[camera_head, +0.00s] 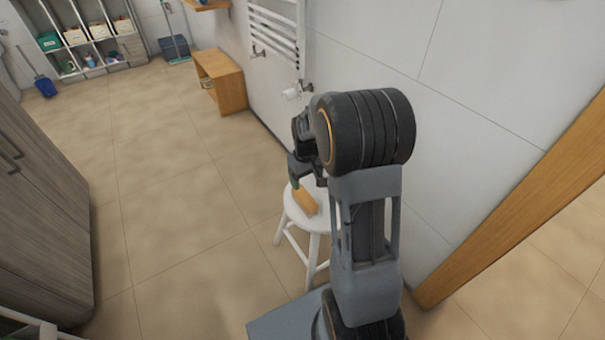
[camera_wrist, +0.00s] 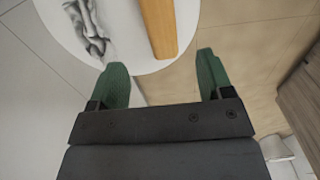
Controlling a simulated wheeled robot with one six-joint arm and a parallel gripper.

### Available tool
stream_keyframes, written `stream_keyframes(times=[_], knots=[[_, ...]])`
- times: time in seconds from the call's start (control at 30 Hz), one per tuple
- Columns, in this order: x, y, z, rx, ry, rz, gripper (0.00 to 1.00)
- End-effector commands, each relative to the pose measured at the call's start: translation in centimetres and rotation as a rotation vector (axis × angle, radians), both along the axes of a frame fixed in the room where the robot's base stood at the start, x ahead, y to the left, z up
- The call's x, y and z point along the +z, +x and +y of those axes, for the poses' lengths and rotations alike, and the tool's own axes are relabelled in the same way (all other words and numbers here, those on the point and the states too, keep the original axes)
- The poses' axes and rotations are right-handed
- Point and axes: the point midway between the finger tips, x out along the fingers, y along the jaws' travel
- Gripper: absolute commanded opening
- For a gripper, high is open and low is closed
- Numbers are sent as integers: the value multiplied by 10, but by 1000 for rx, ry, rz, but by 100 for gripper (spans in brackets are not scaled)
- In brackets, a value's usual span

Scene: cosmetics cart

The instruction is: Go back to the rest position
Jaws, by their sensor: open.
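My gripper (camera_wrist: 160,80) is open and empty in the wrist view, with its two green fingertips well apart. A white round stool (camera_wrist: 70,25) lies beyond the fingers. On the stool is an orange-brown block-like object (camera_wrist: 158,25), and beside it a grey patterned patch (camera_wrist: 90,30) that I cannot identify. The object lies ahead of the gap between the fingers, not between them. In the head view my gripper (camera_head: 297,182) is partly hidden by my arm and hangs above the stool (camera_head: 318,222). The orange-brown object (camera_head: 305,201) shows just below it.
A white wall with a towel rack (camera_head: 275,35) stands behind the stool. A wooden bench (camera_head: 222,80) is further back. A grey wood cabinet (camera_head: 40,210) stands at the left, and a wooden door frame (camera_head: 520,200) at the right. The tiled floor (camera_head: 165,190) between is clear.

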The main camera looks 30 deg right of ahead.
Motion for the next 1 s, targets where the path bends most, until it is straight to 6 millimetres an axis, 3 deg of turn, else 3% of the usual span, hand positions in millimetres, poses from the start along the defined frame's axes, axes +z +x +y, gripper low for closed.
stream_keyframes(times=[0.27,0.37,0.47,0.6,0.8,1.0], knots=[[0,0,0,0,0,0,73],[38,-5,7,-4,-4,-20,73],[93,-15,19,-11,-9,-50,73],[184,-40,40,-28,-14,-105,73],[295,-82,67,-56,-10,-186,73],[373,-121,86,-79,3,-253,73]])
